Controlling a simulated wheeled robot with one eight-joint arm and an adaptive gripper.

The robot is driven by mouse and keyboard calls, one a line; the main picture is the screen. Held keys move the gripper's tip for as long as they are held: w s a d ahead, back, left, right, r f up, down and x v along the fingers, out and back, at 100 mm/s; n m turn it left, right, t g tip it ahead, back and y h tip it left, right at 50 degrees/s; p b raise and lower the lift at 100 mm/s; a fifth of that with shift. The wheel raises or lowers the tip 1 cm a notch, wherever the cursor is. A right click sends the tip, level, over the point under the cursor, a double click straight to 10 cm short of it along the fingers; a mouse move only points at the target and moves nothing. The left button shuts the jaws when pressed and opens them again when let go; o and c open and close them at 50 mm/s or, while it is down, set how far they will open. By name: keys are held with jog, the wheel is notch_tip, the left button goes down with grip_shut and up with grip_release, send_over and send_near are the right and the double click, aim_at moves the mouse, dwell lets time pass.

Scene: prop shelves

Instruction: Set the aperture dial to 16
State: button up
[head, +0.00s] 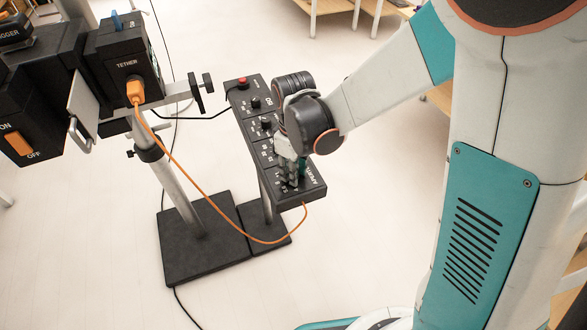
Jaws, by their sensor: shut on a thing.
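A black control panel (314,190) stands on a post. It carries several knobs in a row, with white markings around them.
A red button (243,83) and two black knobs (255,102) (266,124) are farther along the panel. A black camera-like rig (118,55) with an orange cable (172,160) stands at left. Its black base plate (200,262) is on the floor. Pale floor is clear in front.

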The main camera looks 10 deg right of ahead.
jog(key=shift+m, duration=0.3)
jog(key=m, duration=0.3)
jog(key=shift+m, duration=2.1)
jog(key=o, duration=1.1)
jog(key=shift+r, duration=3.75)
